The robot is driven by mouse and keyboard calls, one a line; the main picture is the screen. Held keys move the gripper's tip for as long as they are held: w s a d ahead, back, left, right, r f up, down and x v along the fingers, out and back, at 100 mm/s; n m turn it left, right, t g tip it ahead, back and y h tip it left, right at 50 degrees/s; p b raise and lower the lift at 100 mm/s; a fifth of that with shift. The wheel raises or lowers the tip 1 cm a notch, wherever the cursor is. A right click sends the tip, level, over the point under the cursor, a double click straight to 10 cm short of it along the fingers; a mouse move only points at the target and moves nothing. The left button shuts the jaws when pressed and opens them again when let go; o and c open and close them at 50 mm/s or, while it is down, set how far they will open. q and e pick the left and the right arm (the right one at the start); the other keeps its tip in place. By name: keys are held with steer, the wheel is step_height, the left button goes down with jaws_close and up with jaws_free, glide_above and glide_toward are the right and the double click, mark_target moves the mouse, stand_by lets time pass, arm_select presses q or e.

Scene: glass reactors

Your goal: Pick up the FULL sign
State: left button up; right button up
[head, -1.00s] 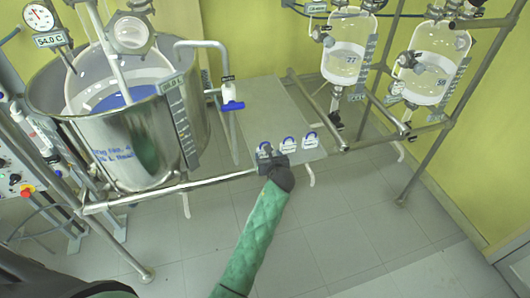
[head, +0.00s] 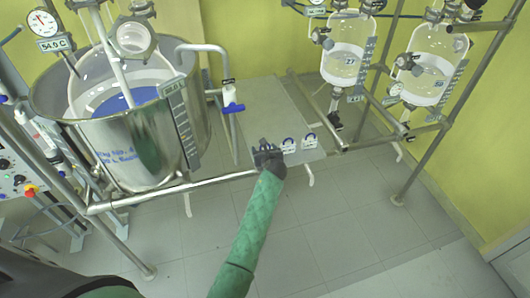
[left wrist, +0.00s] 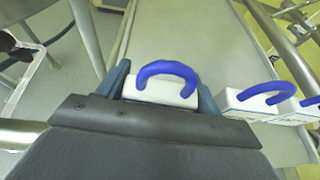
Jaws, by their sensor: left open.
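Several small white signs with blue loop handles stand in a row on the front edge of the grey table. The leftmost sign (left wrist: 160,92) is between the two fingers of my left gripper (left wrist: 162,94), which is open, with a finger on each side. In the head view my left gripper (head: 266,150) mostly covers that sign. The middle sign (head: 289,146) and the right sign (head: 309,142) stand to its right; the middle one also shows in the left wrist view (left wrist: 250,103). I cannot read which sign says FULL. My right gripper is not in view.
The grey table (head: 265,110) is bare behind the signs. A large steel reactor vessel (head: 140,150) stands left, with a blue-handled tap (head: 232,106) near the table. Glass reactors (head: 347,65) hang on a metal frame at right.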

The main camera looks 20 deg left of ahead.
arm_select(q)
steer(key=c, duration=0.6)
